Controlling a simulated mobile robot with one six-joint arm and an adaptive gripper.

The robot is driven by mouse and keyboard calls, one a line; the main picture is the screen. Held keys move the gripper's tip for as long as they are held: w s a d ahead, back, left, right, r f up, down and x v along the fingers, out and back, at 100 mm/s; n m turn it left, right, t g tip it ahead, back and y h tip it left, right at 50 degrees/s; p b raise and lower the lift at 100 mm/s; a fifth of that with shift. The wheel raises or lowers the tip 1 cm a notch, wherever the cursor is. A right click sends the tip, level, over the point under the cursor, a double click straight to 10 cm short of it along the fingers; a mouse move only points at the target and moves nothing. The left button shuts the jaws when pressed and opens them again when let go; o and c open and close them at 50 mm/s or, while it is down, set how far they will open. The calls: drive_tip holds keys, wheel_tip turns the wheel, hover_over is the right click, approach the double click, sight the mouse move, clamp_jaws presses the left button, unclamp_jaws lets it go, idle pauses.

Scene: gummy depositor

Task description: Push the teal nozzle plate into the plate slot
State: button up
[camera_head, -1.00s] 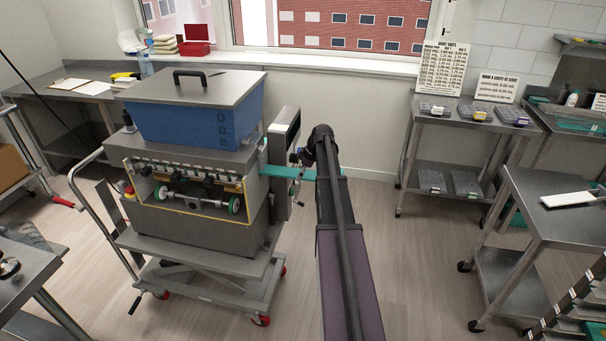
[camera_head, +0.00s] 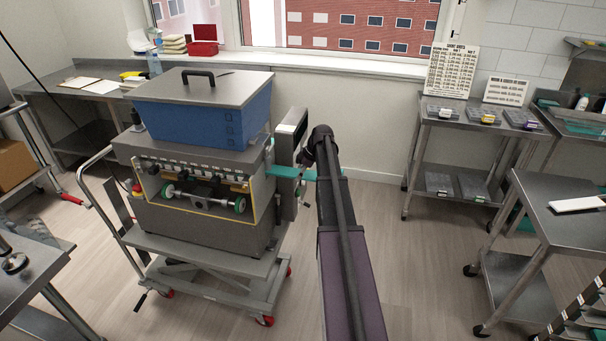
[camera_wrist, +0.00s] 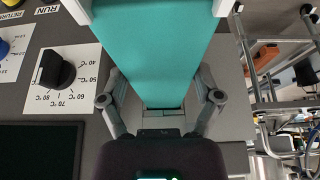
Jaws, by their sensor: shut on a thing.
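The teal nozzle plate (camera_head: 284,172) shows as a flat strip at the right side of the depositor (camera_head: 200,215). It runs behind the grey control panel (camera_head: 291,150). In the wrist view the plate (camera_wrist: 155,45) extends away from me between two pale edges at the top; its far end is out of frame. My gripper (camera_wrist: 162,98) is shut on the near end of the plate, one finger on each side. In the head view my wrist hides most of the gripper. The slot's inside is hidden.
The control panel with a black temperature knob (camera_wrist: 57,69) lies close left of my gripper. The depositor stands on a wheeled lift cart (camera_head: 215,270). Steel tables (camera_head: 470,125) stand to the right, with open floor (camera_head: 420,260) between.

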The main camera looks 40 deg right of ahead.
sight(272, 169)
drive_tip(key=shift+w+a, duration=1.3)
drive_tip(key=shift+w, duration=0.2)
drive_tip(key=shift+w+a, duration=1.25)
drive_tip(key=shift+w, duration=0.25)
drive_tip(key=shift+w+a, duration=1.3)
drive_tip(key=shift+w, duration=0.2)
idle(2.1)
drive_tip(key=shift+s+d, duration=0.15)
drive_tip(key=shift+s, duration=0.05)
